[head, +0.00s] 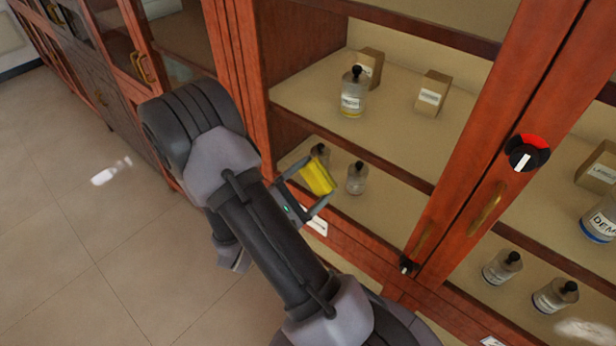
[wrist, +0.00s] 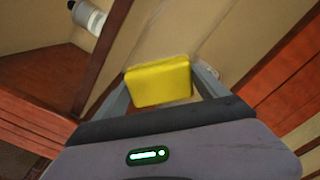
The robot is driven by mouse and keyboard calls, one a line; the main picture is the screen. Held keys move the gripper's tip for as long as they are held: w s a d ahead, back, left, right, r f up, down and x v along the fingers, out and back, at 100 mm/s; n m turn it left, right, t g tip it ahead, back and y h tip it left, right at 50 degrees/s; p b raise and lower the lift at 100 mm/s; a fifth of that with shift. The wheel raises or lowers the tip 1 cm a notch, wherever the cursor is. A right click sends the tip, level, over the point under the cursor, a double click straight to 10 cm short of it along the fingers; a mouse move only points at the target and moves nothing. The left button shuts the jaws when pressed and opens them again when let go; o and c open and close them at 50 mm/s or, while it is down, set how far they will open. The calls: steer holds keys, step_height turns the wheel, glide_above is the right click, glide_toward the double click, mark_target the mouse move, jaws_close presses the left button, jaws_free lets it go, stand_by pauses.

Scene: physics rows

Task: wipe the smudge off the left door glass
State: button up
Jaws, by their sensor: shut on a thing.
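My gripper (head: 303,190) is shut on a yellow sponge (head: 318,177), in front of the lower part of the left door glass (head: 385,150). In the wrist view the sponge (wrist: 158,83) sits between the two fingers, close to the glass. I cannot tell whether it touches. A faint pale streak (wrist: 207,42) shows beside the sponge in the wrist view; I cannot tell whether it is smudge or reflection. No clear smudge shows on the left door glass in the head view, and my gripper and sponge hide part of it.
Behind the glass, shelves hold bottles (head: 353,95) and boxes (head: 433,93). A pale patch (head: 111,171) shows over the open floor at left.

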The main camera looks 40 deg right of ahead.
mark_target(302, 175)
steer(key=shift+s+d+b, duration=0.15)
steer(key=shift+s+b, duration=0.25)
steer(key=shift+s, duration=1.2)
steer(key=shift+s+d+b, duration=0.15)
steer(key=shift+s+b, duration=0.2)
steer(key=shift+s, duration=1.25)
steer(key=s+p, duration=0.2)
steer(key=p, duration=0.1)
steer(key=shift+d+r, duration=0.1)
steer(key=shift+r, duration=0.2)
steer(key=shift+s+f+p, duration=0.1)
steer(key=shift+s+p, duration=0.3)
steer(key=shift+p, duration=0.1)
steer(key=shift+s+f, duration=0.1)
steer(key=shift+f, duration=0.1)
steer(key=shift+w+a+b, duration=0.15)
steer(key=shift+w+b, duration=0.1)
steer(key=shift+w, duration=1.85)
steer(key=shift+w+a+b, duration=0.15)
steer(key=shift+w+b, duration=0.15)
steer(key=shift+w, duration=1.85)
steer(key=shift+w+a+b, duration=0.15)
steer(key=shift+w+b, duration=0.1)
steer(key=shift+w, duration=1.85)
steer(key=shift+a, duration=0.1)
steer(key=shift+s+a, duration=0.15)
steer(key=shift+a, duration=1.25)
steer(key=shift+s+a, duration=0.1)
steer(key=shift+a, duration=1.3)
